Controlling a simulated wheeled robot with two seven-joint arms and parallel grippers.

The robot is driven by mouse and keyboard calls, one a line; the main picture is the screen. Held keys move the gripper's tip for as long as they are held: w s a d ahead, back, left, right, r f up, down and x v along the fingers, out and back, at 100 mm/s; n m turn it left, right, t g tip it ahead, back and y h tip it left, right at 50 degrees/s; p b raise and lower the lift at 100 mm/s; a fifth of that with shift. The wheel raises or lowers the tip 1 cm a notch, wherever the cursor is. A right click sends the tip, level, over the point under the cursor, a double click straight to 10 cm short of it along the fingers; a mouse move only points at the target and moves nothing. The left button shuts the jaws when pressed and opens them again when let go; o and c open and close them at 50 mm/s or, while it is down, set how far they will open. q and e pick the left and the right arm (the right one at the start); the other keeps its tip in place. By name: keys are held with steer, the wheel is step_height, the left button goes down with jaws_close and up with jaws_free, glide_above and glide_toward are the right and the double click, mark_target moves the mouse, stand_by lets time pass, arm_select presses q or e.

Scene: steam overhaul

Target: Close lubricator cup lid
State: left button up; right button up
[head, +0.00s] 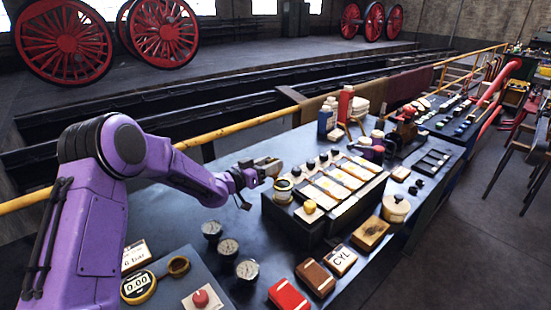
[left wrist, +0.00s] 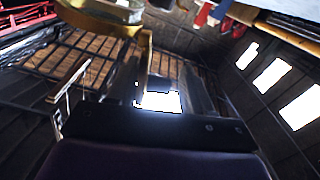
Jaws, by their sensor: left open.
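A small round cup with a brass-yellow rim (head: 283,186) stands at the near left corner of a dark lubricator box (head: 292,222). I take it for the lubricator cup; whether its lid is up or down is too small to tell. My left gripper (head: 254,186) is open and empty just left of the cup, about level with its rim. In the left wrist view, a brass-coloured curved part (left wrist: 108,20) with a pale, glassy piece shows at the top edge, close to the camera. My right gripper does not show.
Several pale panels (head: 340,183) and small dark knobs top the box. A yellow knob (head: 310,206) sits near the cup. Gauges (head: 228,247) and a red button (head: 200,298) lie nearer. A yellow rail (head: 235,129) runs behind the bench. Bare bench lies left of the box.

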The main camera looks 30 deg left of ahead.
arm_select(q)
steer(key=shift+x, duration=0.9)
steer(key=shift+w+f, duration=0.1)
steer(key=shift+w, duration=0.15)
steer(key=shift+s+d, duration=0.15)
steer(key=shift+s, duration=0.05)
steer(key=c, duration=0.8)
